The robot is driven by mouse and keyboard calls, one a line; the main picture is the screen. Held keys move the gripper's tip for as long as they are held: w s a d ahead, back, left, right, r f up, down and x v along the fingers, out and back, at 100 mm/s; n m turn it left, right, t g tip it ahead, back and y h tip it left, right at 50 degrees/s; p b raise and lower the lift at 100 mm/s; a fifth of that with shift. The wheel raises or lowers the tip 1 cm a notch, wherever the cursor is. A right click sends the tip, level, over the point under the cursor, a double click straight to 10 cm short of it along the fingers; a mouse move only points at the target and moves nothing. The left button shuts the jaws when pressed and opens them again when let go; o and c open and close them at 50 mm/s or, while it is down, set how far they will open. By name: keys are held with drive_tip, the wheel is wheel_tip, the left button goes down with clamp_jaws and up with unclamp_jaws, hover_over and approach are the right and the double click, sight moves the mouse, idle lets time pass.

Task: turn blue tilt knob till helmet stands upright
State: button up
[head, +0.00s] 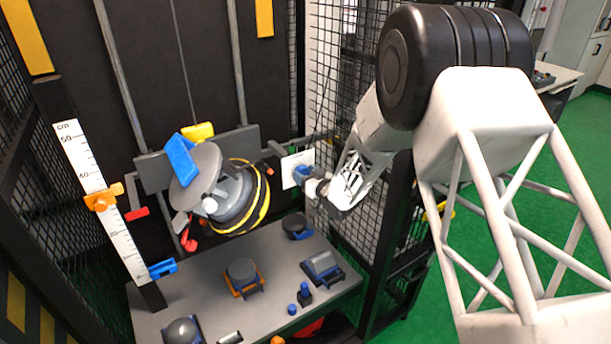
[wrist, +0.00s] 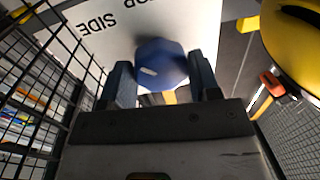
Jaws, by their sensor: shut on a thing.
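The blue tilt knob (wrist: 160,64) sits in front of a white card on the right side of the drop tower, and it also shows in the head view (head: 302,174). My gripper (wrist: 163,82) is shut on the knob, with one finger on each side of it. In the wrist view a yellow part of the helmet (wrist: 297,45) shows at the upper right.
A white ruler (head: 100,200) with an orange slider stands at the left. The grey table (head: 215,292) below carries several dark anvils and small blue parts. Black mesh walls (head: 345,215) close in on the right. A lettered white card (wrist: 100,45) lies behind the knob.

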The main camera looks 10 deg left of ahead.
drive_tip(key=n, duration=0.6)
drive_tip(key=shift+r+h, duration=0.1)
drive_tip(key=shift+h, duration=0.2)
drive_tip(key=n+h, duration=0.1)
drive_tip(key=n, duration=0.5)
drive_tip(key=shift+s+a+n, duration=0.1)
drive_tip(key=shift+n, duration=0.2)
drive_tip(key=n, duration=0.3)
drive_tip(key=shift+h, duration=0.3)
drive_tip(key=n, duration=0.3)
drive_tip(key=shift+n+t, duration=0.3)
drive_tip(key=shift+t, duration=0.1)
drive_tip(key=n+t, duration=0.1)
drive_tip(key=n, duration=0.5)
drive_tip(key=shift+h, duration=0.4)
